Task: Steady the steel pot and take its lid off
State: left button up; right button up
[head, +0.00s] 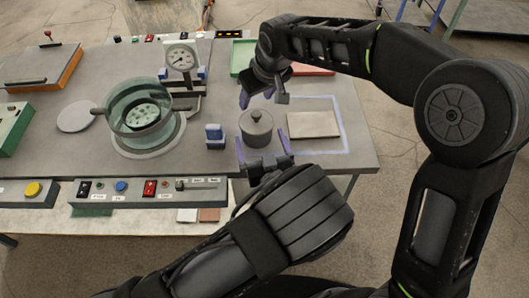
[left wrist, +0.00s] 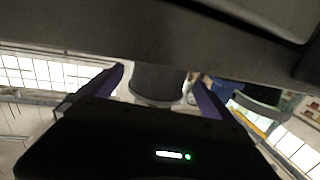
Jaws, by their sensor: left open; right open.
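The steel pot (head: 257,135) is a small grey cylinder standing upright on the table, with its lid (head: 256,121) on top and a round knob in the lid's middle. My left gripper (head: 262,142) is open at the near side of the pot, its purple fingers on either side of the pot's lower part. In the left wrist view the pot's grey wall (left wrist: 158,83) shows between the fingers (left wrist: 153,92); I cannot tell whether they touch it. My right gripper (head: 257,96) is open and empty, just beyond and above the lid, apart from the knob.
A tan square plate (head: 313,124) lies right of the pot inside a purple outline. A small blue-topped block (head: 214,135) stands left of it. Further left are a greenish glass vessel (head: 122,100) and a dial gauge (head: 181,57). A control panel (head: 132,190) runs along the near edge.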

pick_arm(q)
jog(key=x, duration=0.5)
jog(key=c, duration=1.8)
jog(key=shift+o, duration=0.2)
pick_arm(e)
jog(key=shift+f, duration=0.1)
jog(key=shift+f, duration=0.1)
